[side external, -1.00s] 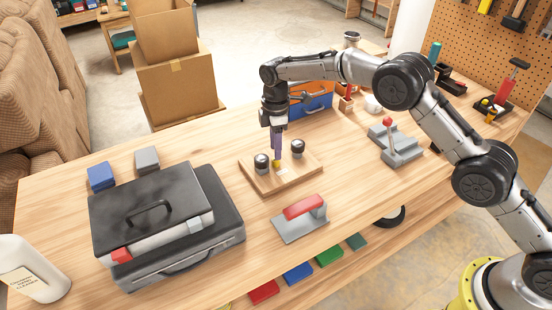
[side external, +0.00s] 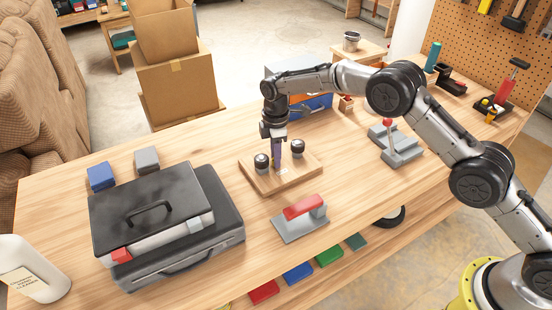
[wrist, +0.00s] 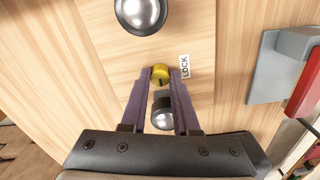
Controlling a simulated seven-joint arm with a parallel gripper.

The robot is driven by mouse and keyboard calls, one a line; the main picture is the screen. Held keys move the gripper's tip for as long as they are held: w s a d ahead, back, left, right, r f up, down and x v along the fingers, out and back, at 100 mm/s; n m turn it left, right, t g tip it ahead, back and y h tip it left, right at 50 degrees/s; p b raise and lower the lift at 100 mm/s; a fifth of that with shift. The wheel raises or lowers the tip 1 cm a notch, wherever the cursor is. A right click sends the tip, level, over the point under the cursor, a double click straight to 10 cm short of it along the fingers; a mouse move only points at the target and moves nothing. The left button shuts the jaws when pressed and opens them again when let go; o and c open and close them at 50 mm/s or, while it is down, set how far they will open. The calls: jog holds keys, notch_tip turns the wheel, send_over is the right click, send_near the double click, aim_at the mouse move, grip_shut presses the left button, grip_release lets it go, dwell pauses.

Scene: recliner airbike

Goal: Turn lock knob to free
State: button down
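The yellow lock knob (wrist: 160,72) stands on a wooden board (side external: 252,177) beside a white tag reading LOCK (wrist: 185,67). My gripper (wrist: 161,71) points down with its two purple fingers apart, one on each side of the yellow knob. A very small gap seems to show between fingers and knob; contact is hard to judge. In the side view my gripper (side external: 277,162) is low over the board between two dark, silver-topped knobs, and the yellow knob is hidden behind it.
The silver-topped knobs stand close by on the left (side external: 261,162) and right (side external: 298,148). A grey block with a red handle (side external: 305,210) lies in front of the board. A black case (side external: 160,215) is at left, a grey lever fixture (side external: 395,145) at right.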

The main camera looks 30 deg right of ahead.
jog(key=shift+n, duration=3.2)
jog(key=shift+n, duration=1.6)
jog(key=c, duration=0.9)
grip_release()
